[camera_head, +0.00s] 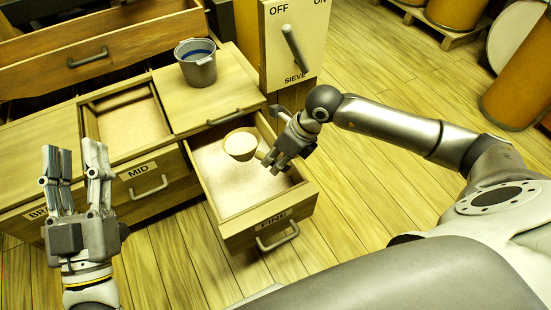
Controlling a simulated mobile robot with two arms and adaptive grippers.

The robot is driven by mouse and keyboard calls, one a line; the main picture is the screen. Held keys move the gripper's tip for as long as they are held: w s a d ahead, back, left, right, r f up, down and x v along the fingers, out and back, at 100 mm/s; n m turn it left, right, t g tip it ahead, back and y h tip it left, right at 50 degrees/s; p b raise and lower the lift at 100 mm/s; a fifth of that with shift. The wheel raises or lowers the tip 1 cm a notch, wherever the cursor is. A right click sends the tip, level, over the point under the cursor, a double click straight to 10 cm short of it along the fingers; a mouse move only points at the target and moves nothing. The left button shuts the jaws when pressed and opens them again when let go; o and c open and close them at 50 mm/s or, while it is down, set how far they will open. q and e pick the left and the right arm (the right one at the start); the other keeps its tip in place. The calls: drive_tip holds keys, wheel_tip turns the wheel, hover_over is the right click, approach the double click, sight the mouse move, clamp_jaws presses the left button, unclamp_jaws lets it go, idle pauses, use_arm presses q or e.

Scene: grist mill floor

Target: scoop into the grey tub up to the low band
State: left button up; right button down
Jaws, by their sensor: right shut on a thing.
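The grey tub (197,64) stands upright on the wooden top behind the open drawer. A dark blue band shows on its inner wall, and I see no meal in it. A scoop (240,145) with a round pale bowl is over the open FINE drawer (266,226), which holds pale meal (222,178). My right gripper (268,164) is shut on the scoop's handle at the drawer's right side. Whether the bowl touches the meal I cannot tell.
An open compartment with pale meal (128,120) lies left of the tub. Orange drums (523,80) stand at the far right. The plank floor (380,190) right of the drawer is clear.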

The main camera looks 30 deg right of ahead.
drive_tip(key=shift+a+p+v, duration=0.2)
drive_tip(key=shift+p+v, duration=0.45)
drive_tip(key=shift+v, duration=0.4)
use_arm(q)
wheel_tip(320, 180, down, 7)
drive_tip(key=w+g+y, duration=0.1)
drive_tip(key=g, duration=0.3)
drive_tip(key=shift+w+a, duration=0.3)
drive_tip(key=shift+w, duration=0.05)
use_arm(e)
drive_tip(key=shift+r, duration=0.4)
use_arm(q)
drive_tip(key=shift+f, duration=0.1)
